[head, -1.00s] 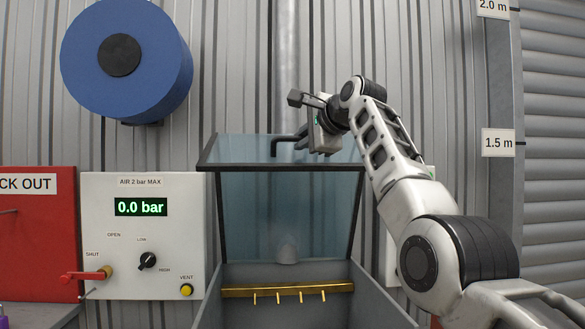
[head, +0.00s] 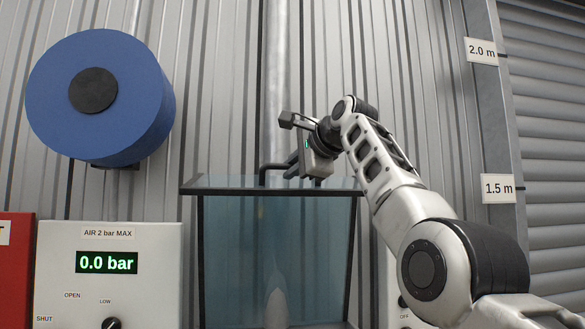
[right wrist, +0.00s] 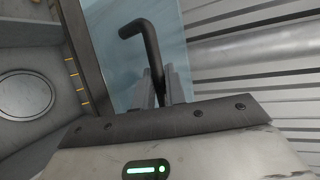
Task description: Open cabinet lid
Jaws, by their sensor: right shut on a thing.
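The cabinet lid is a bluish see-through pane in a dark frame (head: 200,260). It stands raised, close to upright, in the lower middle of the head view. Its black bar handle (head: 272,167) sticks up at the top edge and shows as a bent rod in the right wrist view (right wrist: 139,27). My right gripper (head: 291,171) is at the handle from the right. In the right wrist view its fingers (right wrist: 158,88) are closed around the handle's lower part. The cabinet's inside is below the head view. My left gripper is not in view.
A white panel (head: 70,280) reading 0.0 bar is at the left, with a blue drum (head: 140,100) above it. A grey pipe (head: 277,80) runs up the corrugated wall behind the lid. A post with height labels (head: 502,188) stands at the right.

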